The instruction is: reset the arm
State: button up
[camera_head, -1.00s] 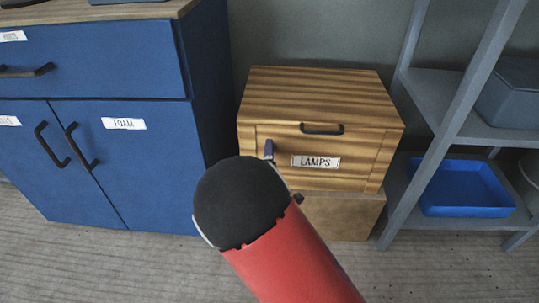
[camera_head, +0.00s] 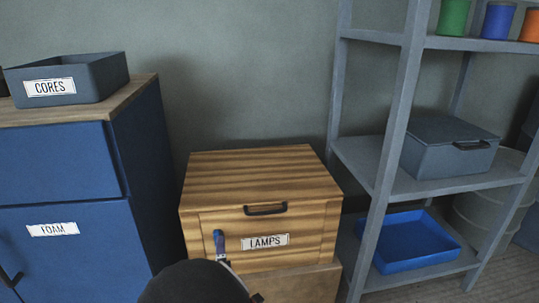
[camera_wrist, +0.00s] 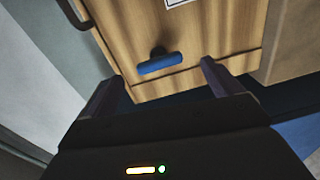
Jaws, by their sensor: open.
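My gripper (camera_wrist: 162,72) shows in the wrist view with its two dark fingers apart and nothing held between them. Beyond the fingertips is a blue latch (camera_wrist: 160,63) on the front of a wooden box; I see a gap, but its size is hard to judge. In the head view the box (camera_head: 258,172), labelled LAMPS, is closed, and its blue latch (camera_head: 220,243) stands upright left of the label. My arm's dark rounded part is at the bottom edge there and hides the fingers.
A blue cabinet (camera_head: 60,165) stands left, with a CORES bin (camera_head: 95,78) on top. A grey shelf rack (camera_head: 395,125) stands right, holding a lidded grey box (camera_head: 450,145), a blue tray (camera_head: 415,257) and coloured cups (camera_head: 497,20). The LAMPS box rests on a plain wooden base (camera_head: 305,285).

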jog(key=s+d+r+m+g+p, duration=0.1)
jog(key=d+r+m+g, duration=0.2)
jog(key=d+r+m, duration=0.4)
jog(key=s+d+r+m+g+p, duration=0.1)
jog(key=d+r+m+g, duration=0.3)
jog(key=d, duration=0.5)
jog(key=s+d+r+m+g+h, duration=0.2)
jog(key=s+d+r+m, duration=0.1)
jog(key=s+d, duration=0.5)
jog(key=s+d+r+m+g+h, duration=0.1)
jog(key=s+d+r+m+g, duration=0.1)
jog(key=s+d+m, duration=0.3)
jog(key=s+d+r, duration=0.1)
jog(key=s+d, duration=0.2)
jog(key=s, duration=0.4)
jog(key=shift+r+m+h+p, duration=0.2)
jog(key=shift+m+h+p, duration=0.1)
jog(key=shift+m+h, duration=0.1)
jog(key=shift+c, duration=0.3)
